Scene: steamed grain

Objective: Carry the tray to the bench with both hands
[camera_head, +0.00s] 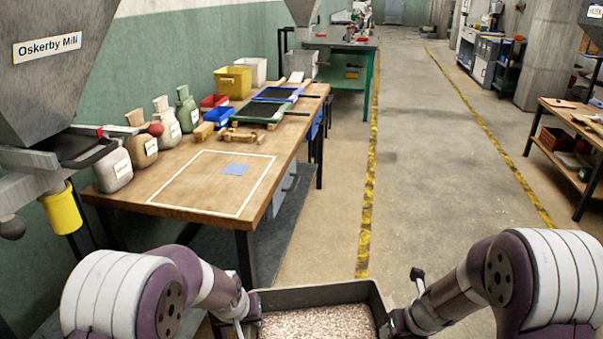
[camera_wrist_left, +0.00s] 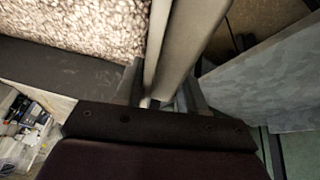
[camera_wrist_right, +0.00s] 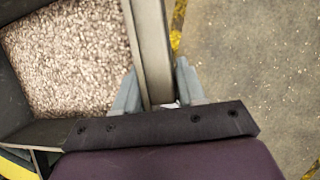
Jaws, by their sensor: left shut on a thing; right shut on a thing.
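The tray (camera_head: 320,296) is dark-walled and holds pale grain flakes (camera_head: 318,322). It is at the bottom middle of the head view, held in front of me between my two arms. My left gripper (camera_wrist_left: 160,98) is shut on the tray's left wall. My right gripper (camera_wrist_right: 158,92) is shut on the tray's right wall. The tray looks about level, and its near side is cut off by the frame. The wooden bench (camera_head: 300,120) stands ahead to the left. A white rectangle outline (camera_head: 205,211) with a blue patch (camera_head: 236,169) marks its near end.
Several labelled sacks (camera_head: 143,149) line the bench's left side. Blue and red bins (camera_head: 217,116), a yellow bin (camera_head: 234,82) and framed screens (camera_head: 262,111) sit farther back. A grey hopper (camera_head: 50,75) overhangs at left. Open floor (camera_head: 420,150) lies right of the bench.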

